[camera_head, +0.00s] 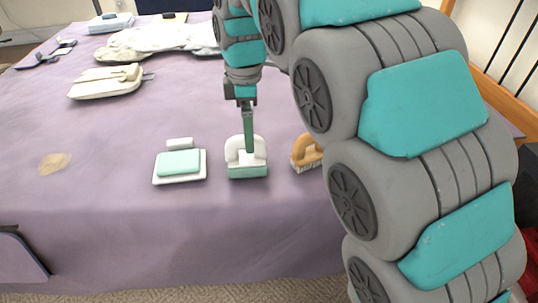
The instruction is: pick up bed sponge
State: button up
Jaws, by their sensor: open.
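A handled scrubber with a white handle and a pale green sponge-like base (247,171) sits on the purple bed cover near its front edge. My gripper (248,148) points straight down at it. The jaws are open, and the fingers overlap the top of the white handle in the picture. I cannot tell whether they touch it or stand around it. Left of it, a pale green block (179,162) like a sponge or soap lies on a white dish (158,179). Which of the two is the sponge is not certain.
A wooden-handled brush (307,152) stands right of the scrubber, partly hidden by my arm. A small white piece (179,144) lies behind the dish. A cream pouch (105,82) and crumpled white cloth (160,36) lie farther back.

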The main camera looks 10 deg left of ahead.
aim_at(248, 157)
jog(key=shift+d+f, duration=0.15)
jog(key=shift+f, duration=0.4)
jog(key=shift+a+f+p, duration=0.2)
jog(key=shift+a+f, duration=0.05)
jog(key=shift+f, duration=1.45)
jog(key=shift+a+f+p, duration=0.2)
jog(key=shift+f, duration=1.5)
jog(key=c, duration=1.3)
jog(key=shift+r, duration=0.2)
jog(key=shift+w+r, duration=0.1)
jog(key=shift+r, duration=1.55)
jog(key=s+d, duration=0.1)
jog(key=s, duration=0.4)
jog(key=s+r+b, duration=0.1)
jog(key=s, duration=0.4)
jog(key=s+d+b, duration=0.1)
jog(key=s, duration=0.5)
jog(key=shift+d+r, duration=0.2)
jog(key=shift+d, duration=0.15)
